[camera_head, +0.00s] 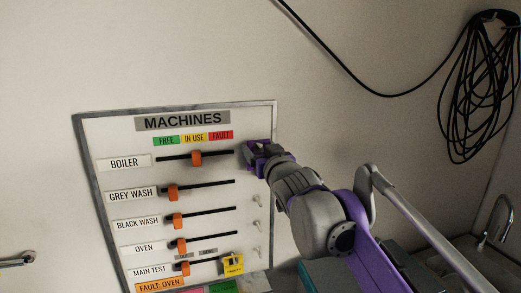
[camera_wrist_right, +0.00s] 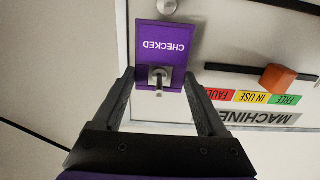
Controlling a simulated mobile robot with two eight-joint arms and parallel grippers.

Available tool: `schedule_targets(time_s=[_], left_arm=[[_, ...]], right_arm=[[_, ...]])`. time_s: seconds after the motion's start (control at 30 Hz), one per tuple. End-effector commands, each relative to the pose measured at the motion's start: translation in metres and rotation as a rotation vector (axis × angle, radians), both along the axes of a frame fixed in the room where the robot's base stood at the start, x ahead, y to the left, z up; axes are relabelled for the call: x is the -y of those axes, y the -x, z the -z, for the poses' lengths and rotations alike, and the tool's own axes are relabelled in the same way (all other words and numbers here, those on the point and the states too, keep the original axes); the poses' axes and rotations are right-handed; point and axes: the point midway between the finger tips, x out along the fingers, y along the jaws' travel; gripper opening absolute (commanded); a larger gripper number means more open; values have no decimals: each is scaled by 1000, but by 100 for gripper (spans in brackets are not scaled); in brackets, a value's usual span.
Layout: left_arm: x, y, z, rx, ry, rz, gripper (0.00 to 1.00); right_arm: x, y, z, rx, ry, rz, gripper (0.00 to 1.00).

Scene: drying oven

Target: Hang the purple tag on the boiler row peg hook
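The purple tag (camera_wrist_right: 165,48), marked CHECKED, lies flat against the board in the wrist view. The boiler row peg hook (camera_wrist_right: 158,78) sticks out through the tag's end nearest my gripper. My right gripper (camera_wrist_right: 158,74) is open, with one finger on each side of the peg. The right fingertip overlaps the tag's edge in the picture; whether it touches cannot be told. In the head view my right gripper (camera_head: 260,155) is at the right end of the BOILER row (camera_head: 124,163) and covers the peg there. My left gripper is out of view.
The MACHINES board (camera_head: 105,205) has several rows with orange sliders and bare pegs (camera_head: 256,200) below. A yellow tag (camera_head: 233,264) is at the main test row. A black cable coil (camera_head: 485,85) hangs at the right.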

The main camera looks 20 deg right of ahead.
Motion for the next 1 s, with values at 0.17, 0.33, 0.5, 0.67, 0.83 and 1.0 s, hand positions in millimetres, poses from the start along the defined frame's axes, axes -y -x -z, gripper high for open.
schedule_targets(time_s=[0.17, 0.33, 0.5, 0.67, 0.83, 1.0], left_arm=[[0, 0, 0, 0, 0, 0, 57], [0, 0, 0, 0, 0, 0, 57], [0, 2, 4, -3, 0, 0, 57], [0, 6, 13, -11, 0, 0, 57], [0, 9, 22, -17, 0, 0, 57], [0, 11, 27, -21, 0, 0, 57]], right_arm=[[0, 0, 0, 0, 0, 0, 100], [0, 0, 0, 0, 0, 0, 100], [1, 12, 1, -1, 0, 0, 100], [2, 41, 2, -2, -1, 0, 100], [3, 75, 3, -2, 1, 1, 100], [4, 99, 2, -1, -1, 1, 100]])
